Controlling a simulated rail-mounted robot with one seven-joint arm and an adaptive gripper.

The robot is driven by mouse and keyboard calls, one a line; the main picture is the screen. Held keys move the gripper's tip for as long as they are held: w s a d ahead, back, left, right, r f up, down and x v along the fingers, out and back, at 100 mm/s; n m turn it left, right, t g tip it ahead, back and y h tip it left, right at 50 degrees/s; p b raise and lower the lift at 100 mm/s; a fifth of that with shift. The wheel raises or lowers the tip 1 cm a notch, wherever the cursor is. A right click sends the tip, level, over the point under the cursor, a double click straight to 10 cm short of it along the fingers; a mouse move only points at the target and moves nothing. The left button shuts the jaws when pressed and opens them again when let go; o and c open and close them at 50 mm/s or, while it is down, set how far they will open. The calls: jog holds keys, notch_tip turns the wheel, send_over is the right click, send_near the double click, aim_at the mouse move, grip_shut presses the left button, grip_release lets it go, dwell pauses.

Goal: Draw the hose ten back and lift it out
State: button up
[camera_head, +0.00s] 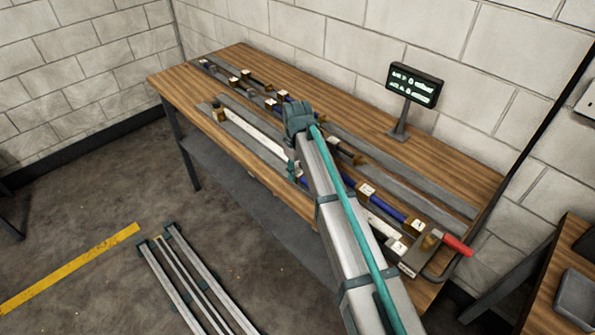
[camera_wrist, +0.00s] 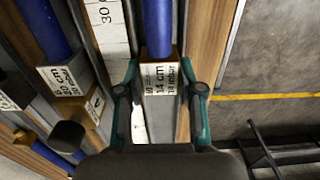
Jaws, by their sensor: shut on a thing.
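My gripper (camera_wrist: 160,97) is shut on a tan block (camera_wrist: 177,69) with a white label reading about "14 cm" and "10 mbar". A finger stands on each side of the block. A blue hose (camera_wrist: 157,24) runs from the block toward the top of the wrist view. Below the block a bare grey strip shows; I cannot tell whether the block rests on it or is raised. In the head view my arm hides most of the gripper, and only a teal part of it (camera_head: 291,170) shows beside the arm.
Other labelled blocks, one reading about "6 cm" (camera_wrist: 62,79), and blue hoses lie in rows to the left on the wooden bench (camera_head: 165,79). A white scale (camera_wrist: 106,25) runs alongside. A display (camera_head: 415,85) stands at the back; a red handle (camera_head: 457,245) sits at the right end.

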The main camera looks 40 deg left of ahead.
jog(key=shift+w+a, duration=0.2)
jog(key=shift+a, duration=1.2)
jog(key=shift+r, duration=0.2)
notch_tip(320, 180, up, 7)
jog(key=p, duration=0.4)
dwell(0.3)
jog(key=shift+d+f, duration=0.1)
